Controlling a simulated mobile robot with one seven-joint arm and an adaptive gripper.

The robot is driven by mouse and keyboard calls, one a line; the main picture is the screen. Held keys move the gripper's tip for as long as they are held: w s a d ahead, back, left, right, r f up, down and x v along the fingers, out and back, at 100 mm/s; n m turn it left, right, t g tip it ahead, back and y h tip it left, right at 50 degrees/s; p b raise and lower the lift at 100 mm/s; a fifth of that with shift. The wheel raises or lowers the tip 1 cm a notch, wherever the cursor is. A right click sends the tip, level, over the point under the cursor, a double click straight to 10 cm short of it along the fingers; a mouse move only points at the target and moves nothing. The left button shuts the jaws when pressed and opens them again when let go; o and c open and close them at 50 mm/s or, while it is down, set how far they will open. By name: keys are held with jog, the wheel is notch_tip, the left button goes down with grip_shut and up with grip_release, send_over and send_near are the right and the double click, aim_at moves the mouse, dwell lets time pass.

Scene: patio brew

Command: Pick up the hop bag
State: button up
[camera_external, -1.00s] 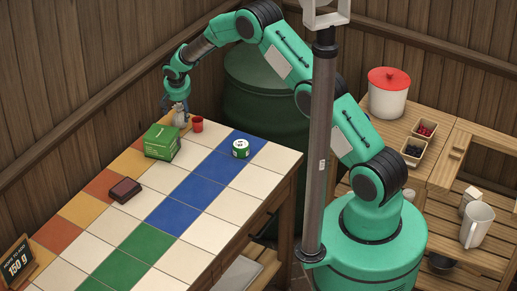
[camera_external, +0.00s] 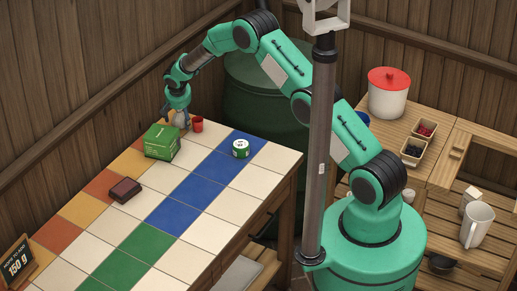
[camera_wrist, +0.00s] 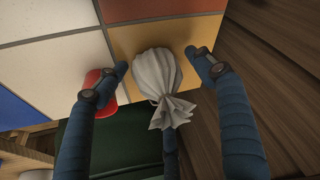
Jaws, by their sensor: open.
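The hop bag is a pale cloth sack with a gathered, tied neck. In the wrist view the hop bag (camera_wrist: 158,80) lies between the fingers of my gripper (camera_wrist: 158,60), which is open, with a finger on each side and gaps to the cloth. In the external view my gripper (camera_external: 177,122) is low over the far corner of the tiled table, around the hop bag, which is mostly hidden there by the fingers and the green box.
A red cup (camera_external: 197,124) stands close to the right of my gripper. A green box (camera_external: 161,142) is just in front. A small green-and-white tin (camera_external: 240,149) and a dark brown block (camera_external: 125,190) sit farther off on the tiled table (camera_external: 205,222).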

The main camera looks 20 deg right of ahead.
dwell(0.4)
jog(key=c, duration=0.9)
jog(key=shift+r, duration=0.15)
notch_tip(320, 180, up, 10)
jog(key=shift+f+p, duration=0.1)
jog(key=shift+p, duration=0.8)
